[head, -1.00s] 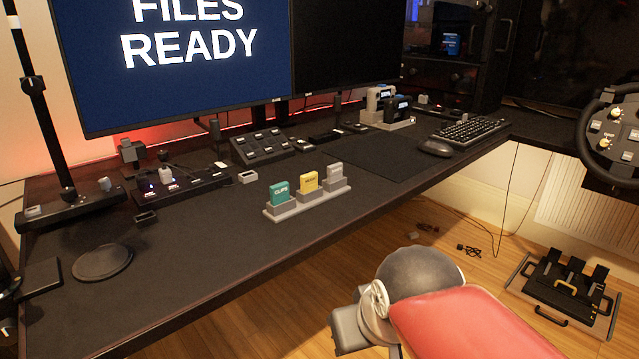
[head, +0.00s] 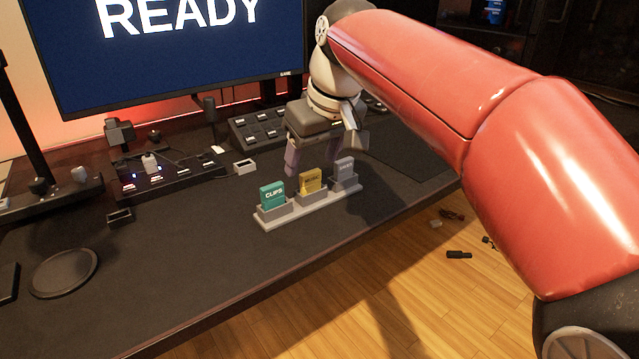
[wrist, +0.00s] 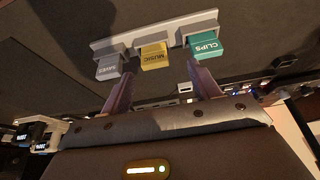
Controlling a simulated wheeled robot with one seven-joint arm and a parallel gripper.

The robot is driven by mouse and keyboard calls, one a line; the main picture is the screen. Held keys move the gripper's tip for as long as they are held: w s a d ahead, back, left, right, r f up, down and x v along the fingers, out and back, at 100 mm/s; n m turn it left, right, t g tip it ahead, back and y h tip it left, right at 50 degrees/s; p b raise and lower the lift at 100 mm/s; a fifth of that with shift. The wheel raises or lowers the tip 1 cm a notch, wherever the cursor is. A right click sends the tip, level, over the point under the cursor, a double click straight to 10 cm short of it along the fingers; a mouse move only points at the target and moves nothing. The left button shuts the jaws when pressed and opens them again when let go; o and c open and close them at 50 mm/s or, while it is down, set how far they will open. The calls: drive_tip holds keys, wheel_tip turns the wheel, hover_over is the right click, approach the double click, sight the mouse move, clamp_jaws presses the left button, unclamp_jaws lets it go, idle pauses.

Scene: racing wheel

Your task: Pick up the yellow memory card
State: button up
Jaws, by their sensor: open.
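The yellow memory card (head: 311,180) stands upright in the middle slot of a light grey holder (head: 263,221) on the dark desk. It also shows in the wrist view (wrist: 154,56), labelled MUSIC. A green card (head: 272,195) labelled CLIPS stands to its left in the head view, and a grey card (head: 344,170) to its right. My gripper (head: 322,165) is open and empty, above and behind the holder. In the wrist view its two fingers (wrist: 162,80) point toward the holder, spread around the yellow card's line, with the card beyond the tips.
A large monitor (head: 170,50) and a button panel (head: 255,127) stand behind. A lit black hub (head: 175,180) and a small grey box (head: 244,166) lie to the left. A round dark pad (head: 63,272) is at the front left. The desk before the holder is clear.

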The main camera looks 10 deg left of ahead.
sight(310, 172)
drive_tip(key=x, duration=0.5)
drive_tip(key=shift+w+d+f, duration=0.1)
drive_tip(key=shift+w, duration=0.3)
drive_tip(key=shift+c, duration=0.3)
drive_tip(key=c, duration=1)
